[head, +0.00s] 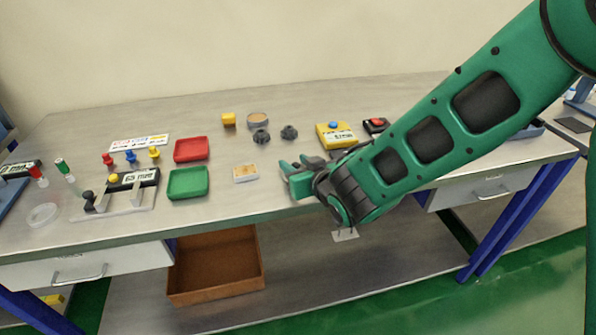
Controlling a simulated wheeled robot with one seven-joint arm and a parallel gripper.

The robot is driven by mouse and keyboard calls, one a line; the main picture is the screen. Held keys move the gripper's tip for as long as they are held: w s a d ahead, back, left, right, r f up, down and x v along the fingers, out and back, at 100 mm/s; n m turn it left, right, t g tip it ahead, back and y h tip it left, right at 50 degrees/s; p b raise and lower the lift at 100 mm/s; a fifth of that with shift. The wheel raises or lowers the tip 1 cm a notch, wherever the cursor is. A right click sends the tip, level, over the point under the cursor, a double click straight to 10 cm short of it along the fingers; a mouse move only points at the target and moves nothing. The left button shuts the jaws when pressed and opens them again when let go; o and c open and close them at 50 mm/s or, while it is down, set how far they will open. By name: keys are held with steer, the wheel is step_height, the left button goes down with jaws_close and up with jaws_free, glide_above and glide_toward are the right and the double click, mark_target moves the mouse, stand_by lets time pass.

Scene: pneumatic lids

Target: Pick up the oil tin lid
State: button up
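I cannot tell for certain which thing is the oil tin lid. A low round grey tin with a tan top (258,120) stands toward the back of the bench. Two small dark knobbed caps, a left one (261,138) and a right one (289,132), sit just in front of it, apart from each other. My gripper (292,168) is over the front part of the bench, in front of the caps and touching neither. Its green fingers look spread apart, with nothing visible between them. My wrist hides part of the bench behind it.
A white-and-tan block (245,173) lies just left of my gripper. Red (191,149) and green (188,183) trays are farther left, beside a grey valve fixture (125,192). A yellow button box (336,135) stands right of the caps. A brown crate (215,265) is below.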

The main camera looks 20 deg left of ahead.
jaws_close()
steer(key=shift+r, duration=0.15)
